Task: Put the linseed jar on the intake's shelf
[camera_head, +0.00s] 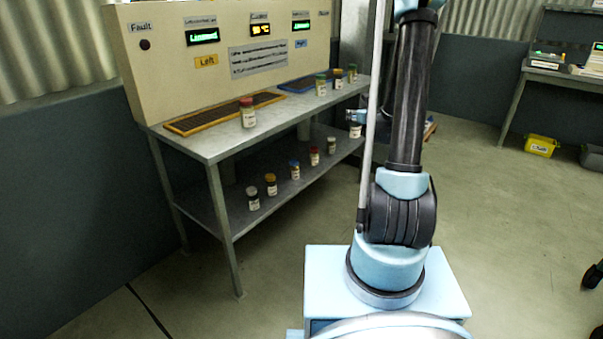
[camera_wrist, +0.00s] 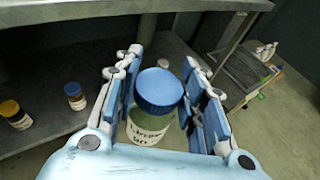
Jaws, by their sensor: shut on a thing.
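The jar (camera_wrist: 154,105) has a blue lid and a white handwritten label that seems to read linseed. It stands roughly upright between the two fingers of my gripper (camera_wrist: 163,95), which is shut on it. In the head view the jar (camera_head: 355,131) shows at the right end of the bench, just beyond its edge, and my arm hides part of the gripper. The bench has a lower shelf (camera_head: 225,209) and a grey top (camera_head: 208,148). Which of these is the intake's shelf, I cannot tell.
Several jars stand along the lower shelf, one with a blue lid (camera_head: 294,170). A red-lidded jar (camera_head: 248,113) stands by the orange-edged mat (camera_head: 190,124); several more stand by the blue-edged mat (camera_head: 290,86). The panel (camera_head: 165,72) rises behind. A yellow bin (camera_head: 540,146) is on the floor.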

